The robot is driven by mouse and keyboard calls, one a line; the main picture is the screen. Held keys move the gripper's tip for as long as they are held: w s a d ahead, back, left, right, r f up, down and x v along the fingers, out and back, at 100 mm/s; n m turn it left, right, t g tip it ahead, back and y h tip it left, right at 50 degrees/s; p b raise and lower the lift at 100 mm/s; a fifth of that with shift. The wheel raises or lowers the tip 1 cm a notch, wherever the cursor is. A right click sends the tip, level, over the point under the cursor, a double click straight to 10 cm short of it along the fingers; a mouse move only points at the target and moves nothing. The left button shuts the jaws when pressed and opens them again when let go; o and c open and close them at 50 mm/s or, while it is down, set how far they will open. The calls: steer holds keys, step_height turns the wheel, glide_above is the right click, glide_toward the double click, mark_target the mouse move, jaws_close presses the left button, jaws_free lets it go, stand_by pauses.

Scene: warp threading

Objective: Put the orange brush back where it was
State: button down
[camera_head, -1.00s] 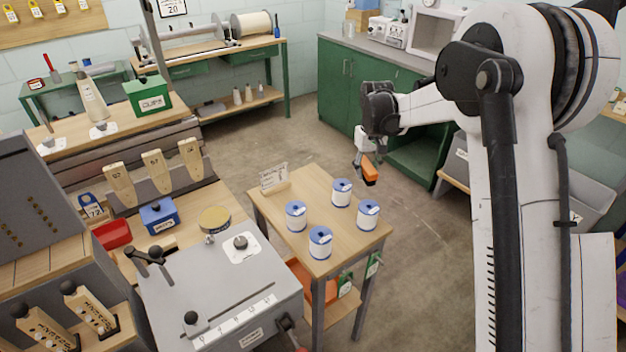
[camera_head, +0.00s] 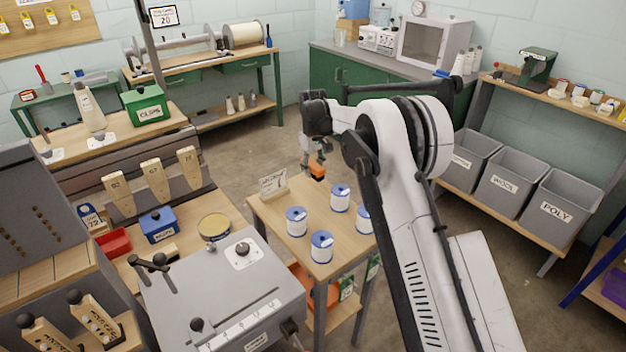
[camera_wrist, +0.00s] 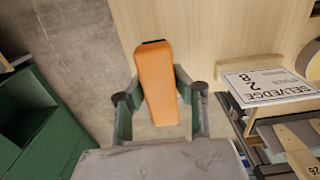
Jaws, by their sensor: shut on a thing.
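The orange brush (camera_head: 317,172) is held in my gripper (camera_head: 317,160), above and behind the back edge of the small wooden table. In the wrist view the brush (camera_wrist: 156,82) is a long orange block with a dark end, standing out between the two fingers of my gripper (camera_wrist: 158,105). The fingers are shut on its sides. The dark end points over the light wooden tabletop (camera_wrist: 215,35); its far side is hidden.
Several blue-and-white spools (camera_head: 297,222) stand on the small table (camera_head: 268,210). A white card (camera_head: 272,182) stands at its back left corner; it also shows in the wrist view (camera_wrist: 268,86). Grey bins (camera_head: 545,208) stand at right. Floor behind the table is clear.

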mark_target(313, 184)
steer(key=shift+f, duration=1.85)
steer(key=shift+f, duration=0.2)
steer(key=c, duration=1.5)
jaws_free()
steer(key=shift+o, duration=0.2)
steer(key=shift+r, duration=0.1)
step_height(313, 184, up, 12)
steer(key=shift+r, duration=0.1)
steer(key=shift+s+r, duration=0.1)
